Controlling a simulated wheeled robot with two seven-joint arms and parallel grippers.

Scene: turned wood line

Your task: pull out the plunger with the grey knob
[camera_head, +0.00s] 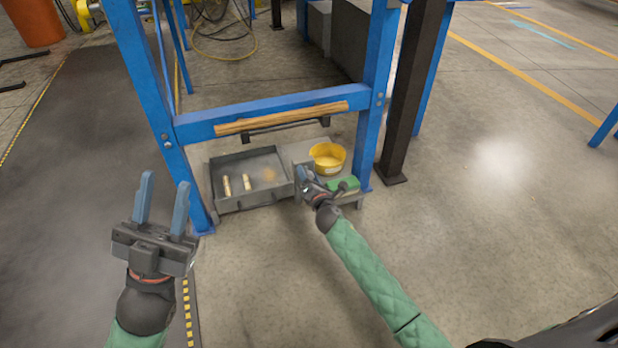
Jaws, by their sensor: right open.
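My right gripper (306,173) is open beside a small grey block on the low grey stand (300,153), between the tray and the yellow bowl. A green block (347,183) sits just right of this gripper. A small dark round part lies against the green block; I cannot tell whether it is the plunger's grey knob or part of my wrist. No plunger can be made out for certain, as my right gripper covers part of that spot. My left gripper (164,186) is open and empty at the left, over the floor and well away from the stand.
A grey tray (222,205) holds several pale turned wood pieces. A yellow bowl (327,157) stands behind the green block. A wooden bar (281,118) lies along the blue frame's crossbeam (200,127). Blue posts flank the stand; a dark post (403,120) stands right. Floor at right is clear.

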